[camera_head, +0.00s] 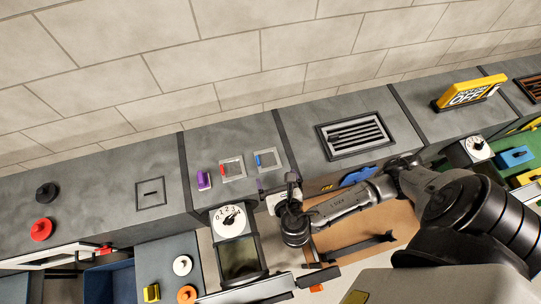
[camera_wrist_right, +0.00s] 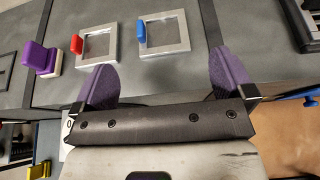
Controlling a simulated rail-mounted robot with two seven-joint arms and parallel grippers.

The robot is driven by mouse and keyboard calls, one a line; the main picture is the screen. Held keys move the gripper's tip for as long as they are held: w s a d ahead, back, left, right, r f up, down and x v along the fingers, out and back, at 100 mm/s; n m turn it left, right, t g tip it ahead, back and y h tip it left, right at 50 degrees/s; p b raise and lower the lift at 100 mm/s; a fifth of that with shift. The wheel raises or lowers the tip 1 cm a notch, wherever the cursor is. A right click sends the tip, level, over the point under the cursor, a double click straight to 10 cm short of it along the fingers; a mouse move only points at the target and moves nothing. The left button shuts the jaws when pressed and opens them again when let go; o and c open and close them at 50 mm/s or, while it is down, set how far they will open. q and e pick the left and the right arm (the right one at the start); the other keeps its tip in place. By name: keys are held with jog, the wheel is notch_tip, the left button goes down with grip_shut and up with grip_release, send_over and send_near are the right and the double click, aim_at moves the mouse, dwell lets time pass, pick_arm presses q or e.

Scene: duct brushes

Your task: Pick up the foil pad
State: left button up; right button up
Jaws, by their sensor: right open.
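No object here is plainly a foil pad. Two square silver plates lie side by side on the grey counter: one with a red tab (camera_head: 232,168), also in the right wrist view (camera_wrist_right: 98,46), and one with a blue tab (camera_head: 267,161), also in the wrist view (camera_wrist_right: 164,34). A purple block on a pale base (camera_head: 203,180) stands left of them. My right gripper (camera_head: 277,186) is open and empty at the counter's front edge, just short of the blue-tabbed plate. Its purple fingers (camera_wrist_right: 163,65) are spread wide. My left gripper is not in view.
A slatted vent (camera_head: 354,135) is set in the counter to the right. A white dial (camera_head: 229,221) stands in front of the counter. A yellow sign (camera_head: 470,93) stands far right. Red (camera_head: 42,229) and black knobs are at the far left. A tiled wall rises behind.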

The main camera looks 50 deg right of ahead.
aim_at(267, 157)
jog(key=x, duration=0.7)
jog(key=shift+w+d, duration=0.1)
jog(key=shift+x, duration=2.75)
jog(key=shift+f, duration=0.2)
jog(key=c, duration=0.9)
jog(key=shift+o, duration=0.2)
jog(key=shift+r, duration=0.1)
